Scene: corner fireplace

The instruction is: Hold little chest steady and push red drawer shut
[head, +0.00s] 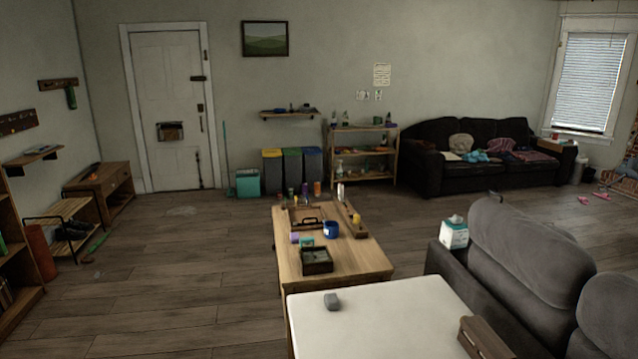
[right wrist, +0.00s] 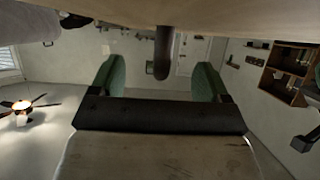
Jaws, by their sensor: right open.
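A brown wooden box-like thing (head: 483,338) lies at the right front edge of the white table (head: 390,310), cut off by the bottom of the head view. It may be the little chest, but I cannot tell. No red drawer shows in either view. My right gripper (right wrist: 159,72) is open in the right wrist view, its two green-padded fingers apart. A dark rounded peg (right wrist: 163,55) shows between the fingers, below a pale brown surface (right wrist: 120,12) along the top edge. I cannot tell what these are or whether anything touches. My left gripper is not in view.
A grey sofa (head: 520,255) stands right.

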